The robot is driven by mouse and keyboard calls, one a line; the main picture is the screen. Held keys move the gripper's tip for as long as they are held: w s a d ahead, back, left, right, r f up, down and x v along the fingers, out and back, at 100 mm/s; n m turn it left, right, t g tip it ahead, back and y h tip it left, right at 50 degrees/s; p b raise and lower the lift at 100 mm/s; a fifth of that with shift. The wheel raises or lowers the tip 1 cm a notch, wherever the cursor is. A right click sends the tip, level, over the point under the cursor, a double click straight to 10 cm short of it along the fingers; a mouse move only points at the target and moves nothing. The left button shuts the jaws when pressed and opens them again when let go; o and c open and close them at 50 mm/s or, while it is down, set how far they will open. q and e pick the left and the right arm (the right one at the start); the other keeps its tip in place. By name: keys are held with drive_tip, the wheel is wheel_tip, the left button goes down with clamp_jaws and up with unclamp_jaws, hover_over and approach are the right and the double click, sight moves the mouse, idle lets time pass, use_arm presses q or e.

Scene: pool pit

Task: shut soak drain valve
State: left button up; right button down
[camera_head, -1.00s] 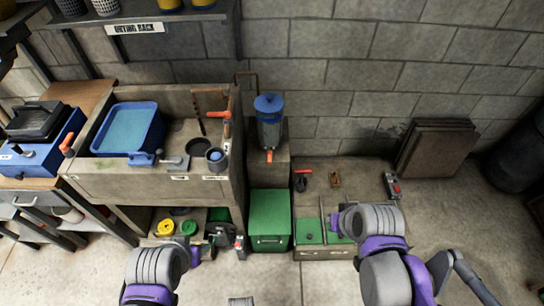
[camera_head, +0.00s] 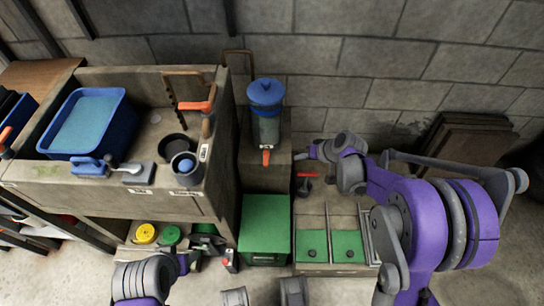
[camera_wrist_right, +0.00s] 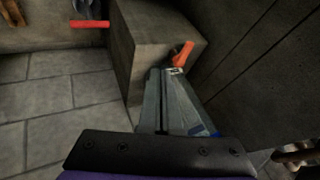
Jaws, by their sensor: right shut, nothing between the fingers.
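Several orange or red handles show, and no label naming the soak drain valve is readable. One orange handle (camera_head: 266,157) is low on the blue-lidded canister (camera_head: 266,110) and points toward me; an orange handle also shows in the right wrist view (camera_wrist_right: 183,54). A red handle (camera_head: 307,174) sits on the low ledge. My right gripper (camera_head: 304,154) is shut and empty, just right of the canister, its fingertips partly hidden. My left gripper (camera_head: 192,262) is low, in front of the sink; its jaws are unclear.
The stone sink (camera_head: 110,203) holds a blue tub (camera_head: 48,140) and dark cups. A green box (camera_head: 264,230) stands below the canister. The low ledge (camera_head: 312,208) has green-bottomed compartments. Boards (camera_head: 462,140) lean on the block wall. A bent pipe (camera_head: 240,53) rises behind the sink.

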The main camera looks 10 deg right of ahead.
sight(266, 159)
use_arm(q)
drive_tip(key=shift+s, duration=0.1)
drive_tip(key=shift+w+f+b, duration=0.15)
drive_tip(key=shift+f+b, duration=0.65)
drive_tip(key=shift+f, duration=0.15)
drive_tip(key=shift+w+f+b, duration=0.1)
drive_tip(key=shift+f+b, duration=0.65)
drive_tip(key=shift+f, duration=0.2)
use_arm(e)
drive_tip(key=shift+w+a+f, duration=0.9)
drive_tip(key=shift+a+f, duration=0.4)
drive_tip(key=shift+f, duration=0.05)
drive_tip(key=shift+w+a+f, duration=0.95)
drive_tip(key=shift+a+f, duration=0.35)
drive_tip(key=shift+w+a+f, duration=0.9)
drive_tip(key=shift+a+f, duration=0.4)
drive_tip(key=shift+f, duration=0.05)
drive_tip(key=shift+a, duration=0.1)
